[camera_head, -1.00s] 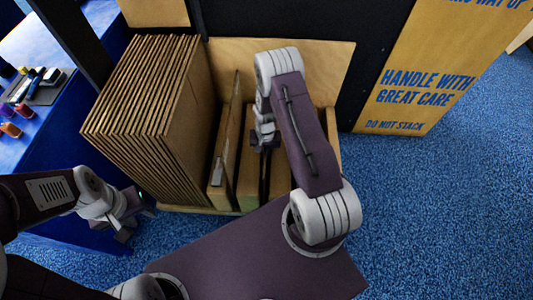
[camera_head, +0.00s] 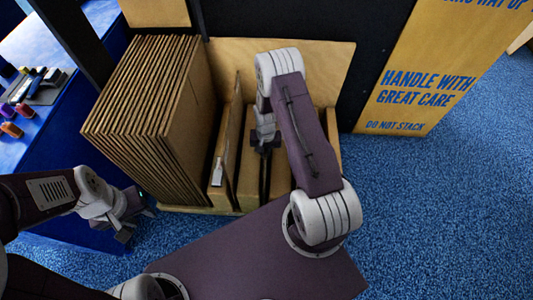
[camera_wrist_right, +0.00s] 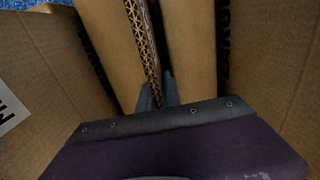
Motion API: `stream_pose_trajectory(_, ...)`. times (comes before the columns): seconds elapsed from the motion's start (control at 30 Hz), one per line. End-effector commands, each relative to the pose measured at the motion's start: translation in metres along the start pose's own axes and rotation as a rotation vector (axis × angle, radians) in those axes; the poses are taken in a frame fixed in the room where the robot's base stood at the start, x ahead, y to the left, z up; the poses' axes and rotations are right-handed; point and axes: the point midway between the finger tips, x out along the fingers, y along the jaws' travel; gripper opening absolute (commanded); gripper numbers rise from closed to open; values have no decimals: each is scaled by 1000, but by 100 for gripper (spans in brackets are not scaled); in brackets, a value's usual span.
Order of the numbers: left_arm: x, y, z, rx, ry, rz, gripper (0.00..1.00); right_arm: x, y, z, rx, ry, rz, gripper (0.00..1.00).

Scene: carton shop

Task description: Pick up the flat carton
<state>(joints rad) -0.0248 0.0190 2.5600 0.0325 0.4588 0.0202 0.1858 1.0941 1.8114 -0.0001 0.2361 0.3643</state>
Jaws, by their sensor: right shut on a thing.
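The flat carton (camera_wrist_right: 143,40) shows in the right wrist view as a long corrugated edge between brown panels. My right gripper (camera_wrist_right: 158,94) is shut on this edge near its lower end. In the head view my right gripper (camera_head: 264,140) is down in the wooden rack (camera_head: 228,211), right of a leaning carton (camera_head: 230,140) with a white label. My arm and gripper hide most of the held carton there. My left gripper (camera_head: 132,218) is open and empty at the lower left, apart from the rack.
A thick stack of flat cartons (camera_head: 150,110) fills the rack's left side. A large printed board (camera_head: 430,70) stands at the right. The blue floor at the right is clear.

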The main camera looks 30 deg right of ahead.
Motion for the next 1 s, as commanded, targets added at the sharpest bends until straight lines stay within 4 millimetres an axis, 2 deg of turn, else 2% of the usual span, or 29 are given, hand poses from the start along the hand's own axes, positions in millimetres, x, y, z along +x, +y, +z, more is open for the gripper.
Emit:
stream_pose_trajectory(0.17, -7, 0, -1, 0, 0, 0, 36, -13, 0, -1, 0, 3, -1, 0)
stream_pose_trajectory(0.27, -17, 0, -2, 0, 0, 0, 36, -33, 0, -1, 0, 3, -1, 0)
stream_pose_trajectory(0.37, -31, 1, -3, 0, 0, 0, 36, -63, -1, -2, 0, 5, -2, 0)
stream_pose_trajectory(0.7, -79, 2, -8, 0, 0, 0, 36, -184, 0, -1, 0, 5, -2, 0)
stream_pose_trajectory(0.9, -97, 2, -10, 0, 0, 0, 36, -240, 0, -1, 0, 5, -2, 0)
stream_pose_trajectory(1.0, -104, 2, -11, 0, 0, 0, 36, -259, 0, -1, 0, 3, -1, 0)
